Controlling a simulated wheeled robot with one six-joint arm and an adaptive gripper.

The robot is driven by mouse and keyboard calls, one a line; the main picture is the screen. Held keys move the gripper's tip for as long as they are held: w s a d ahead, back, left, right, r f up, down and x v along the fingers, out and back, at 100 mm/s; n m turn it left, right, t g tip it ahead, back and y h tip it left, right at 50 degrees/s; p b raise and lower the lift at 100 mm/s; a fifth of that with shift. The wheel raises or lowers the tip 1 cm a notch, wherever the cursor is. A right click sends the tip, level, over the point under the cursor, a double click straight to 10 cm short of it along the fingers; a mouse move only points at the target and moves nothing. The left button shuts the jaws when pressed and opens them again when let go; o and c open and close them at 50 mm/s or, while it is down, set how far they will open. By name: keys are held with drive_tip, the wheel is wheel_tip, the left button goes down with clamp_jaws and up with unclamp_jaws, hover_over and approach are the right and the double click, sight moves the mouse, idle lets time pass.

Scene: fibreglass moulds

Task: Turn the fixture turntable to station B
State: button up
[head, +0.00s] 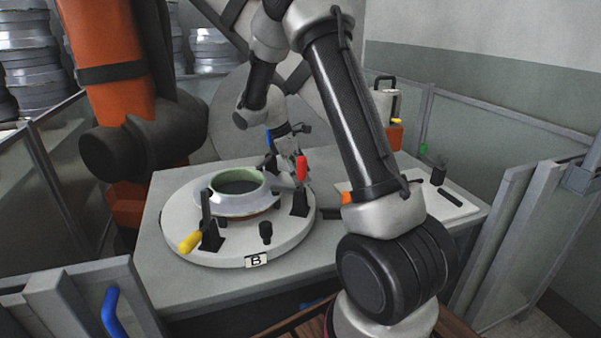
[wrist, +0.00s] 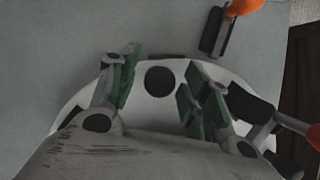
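The fixture turntable (head: 190,237) is a pale round disc on a grey bench, with a "B" plate (head: 257,260) on its front rim. A ring-shaped mould (head: 232,207), pale outside and green inside, sits on it. A yellow-handled clamp (head: 191,242) stands at the left front and a red-handled clamp (head: 302,169) at the right. A black peg (head: 266,232) stands near the front rim. My gripper (head: 287,178) is over the disc's far right side, partly hidden. In the wrist view it is open (wrist: 158,92), with a round black knob (wrist: 160,80) showing between its fingers.
A white plate (head: 440,205) with black parts lies on the bench at right. Grey framed panels (head: 510,160) enclose the bench. An orange robot arm (head: 108,50) stands at left.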

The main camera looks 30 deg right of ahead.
drive_tip(key=v, duration=1.2)
idle(0.3)
drive_tip(key=s+r+m+t+y, duration=0.1)
drive_tip(key=s+r+m, duration=0.2)
drive_tip(key=s+r, duration=0.3)
drive_tip(key=s+r+m+t+y, duration=0.1)
drive_tip(key=s+r+m+t, duration=0.2)
drive_tip(key=s, duration=0.6)
drive_tip(key=s+a+m+t+y, duration=0.1)
drive_tip(key=s+m, duration=0.5)
drive_tip(key=s, duration=1)
drive_tip(key=shift+a+f+t+y, duration=0.4)
drive_tip(key=shift+a+t, duration=0.4)
drive_tip(key=shift+a, duration=0.25)
